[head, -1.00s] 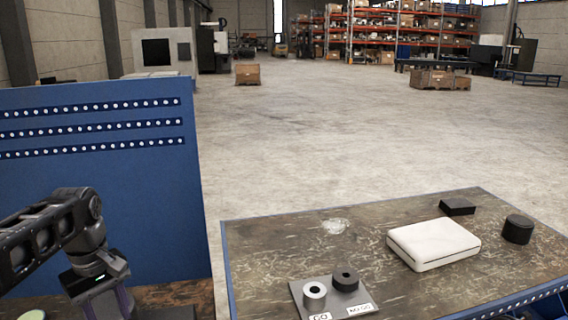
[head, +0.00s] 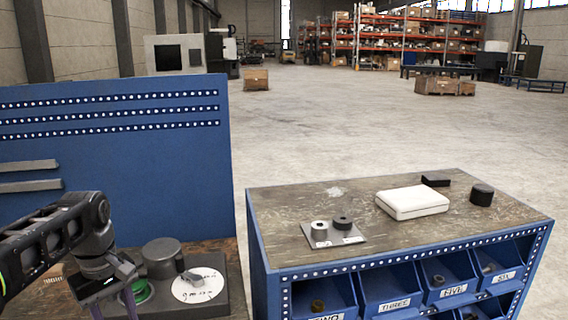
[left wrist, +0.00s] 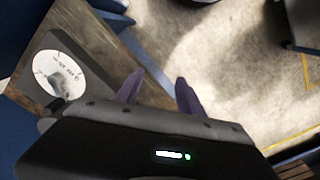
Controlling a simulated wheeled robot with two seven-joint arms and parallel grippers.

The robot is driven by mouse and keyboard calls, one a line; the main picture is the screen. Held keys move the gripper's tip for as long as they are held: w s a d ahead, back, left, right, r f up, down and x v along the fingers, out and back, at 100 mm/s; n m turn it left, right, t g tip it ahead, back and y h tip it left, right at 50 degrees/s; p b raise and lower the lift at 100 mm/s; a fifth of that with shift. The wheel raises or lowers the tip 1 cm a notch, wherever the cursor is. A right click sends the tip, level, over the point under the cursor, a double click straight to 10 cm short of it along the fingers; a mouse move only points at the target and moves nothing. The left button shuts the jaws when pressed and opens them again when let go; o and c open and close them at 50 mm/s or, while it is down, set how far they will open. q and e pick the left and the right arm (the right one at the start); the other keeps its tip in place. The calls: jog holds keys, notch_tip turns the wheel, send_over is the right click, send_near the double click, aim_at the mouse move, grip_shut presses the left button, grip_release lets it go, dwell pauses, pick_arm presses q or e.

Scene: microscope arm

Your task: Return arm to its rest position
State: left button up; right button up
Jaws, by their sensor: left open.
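A dark grey device base (head: 208,302) sits on the left bench. A tall grey cylinder (head: 161,258) stands on it, and a white round dial (head: 208,288) with handwriting lies on its right part. A small grey lever-like piece (head: 190,276) reaches over the dial's left edge; I cannot tell if it is the arm. My right gripper is out of view.
A blue perforated panel (head: 110,200) stands behind the left bench. A blue cabinet (head: 257,235) on the right carries a white case (head: 411,203), a plate with two rings (head: 333,237) and black parts, above labelled bins. A floor gap separates bench and cabinet.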

pick_arm(q)
jog(key=w+d+f+m+h, duration=0.1)
jog(key=d+f+m, duration=0.1)
jog(key=d+f, duration=0.5)
jog(key=d+f+m+h, duration=0.15)
jog(key=d+f, duration=0.25)
jog(key=f, duration=0.7)
jog(key=w+d+f+m, duration=0.1)
jog(key=d+f+m, duration=0.1)
jog(key=d+f, duration=0.45)
jog(key=s+d+f+m+h, duration=0.1)
jog(key=s+d+f+m, duration=0.1)
jog(key=s+d+f, duration=0.4)
jog(key=s+d+f+m, duration=0.2)
jog(key=s+d+f, duration=0.5)
jog(key=s+f, duration=0.4)
jog(key=s, duration=0.2)
jog(key=shift+s+t+h, duration=0.3)
jog(key=shift+s+h, duration=0.05)
jog(key=shift+s, duration=0.05)
jog(key=shift+a+f, duration=0.1)
